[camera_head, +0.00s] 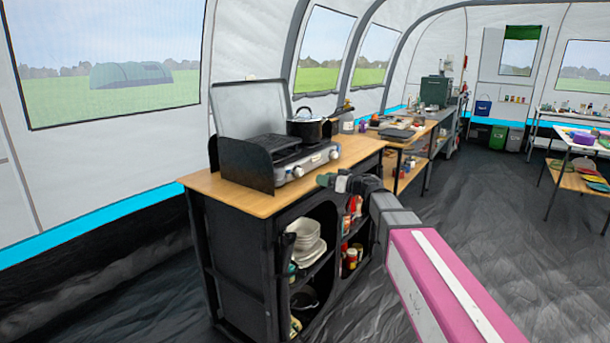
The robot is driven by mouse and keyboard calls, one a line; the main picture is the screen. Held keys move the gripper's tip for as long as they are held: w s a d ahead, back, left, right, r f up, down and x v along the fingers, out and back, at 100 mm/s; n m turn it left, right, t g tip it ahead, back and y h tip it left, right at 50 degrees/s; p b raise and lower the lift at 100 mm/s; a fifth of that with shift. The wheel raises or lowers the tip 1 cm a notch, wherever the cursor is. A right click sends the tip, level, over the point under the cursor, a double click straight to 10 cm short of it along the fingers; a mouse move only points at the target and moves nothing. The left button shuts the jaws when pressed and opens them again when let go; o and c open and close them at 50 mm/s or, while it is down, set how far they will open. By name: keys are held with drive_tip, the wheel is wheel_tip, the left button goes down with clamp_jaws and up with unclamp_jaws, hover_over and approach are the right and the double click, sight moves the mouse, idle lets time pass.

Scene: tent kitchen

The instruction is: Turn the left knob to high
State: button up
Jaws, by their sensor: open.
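A camping stove (285,158) with a raised lid and dark side panels stands on the wooden top of a black kitchen cabinet. Its silver front panel has small pale knobs; the left knob (298,172) is near the left end of the panel, and another knob (334,154) is at the right end. The knob's pointer setting is too small to read. My gripper (322,180) is in front of the stove, a little right of and below the left knob, apart from it as far as I can see. It is open and looks empty.
A dark pot (309,126) sits on the right side of the stove. The wooden cabinet top (218,181) has bare room at the left. Plates (304,235) and bottles fill the open shelves below. Open floor lies to the right.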

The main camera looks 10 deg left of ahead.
sight(302, 173)
drive_tip(key=x, duration=1)
drive_tip(key=shift+w+a, duration=0.1)
drive_tip(key=shift+w, duration=0.05)
drive_tip(key=shift+c, duration=0.3)
drive_tip(key=c, duration=0.9)
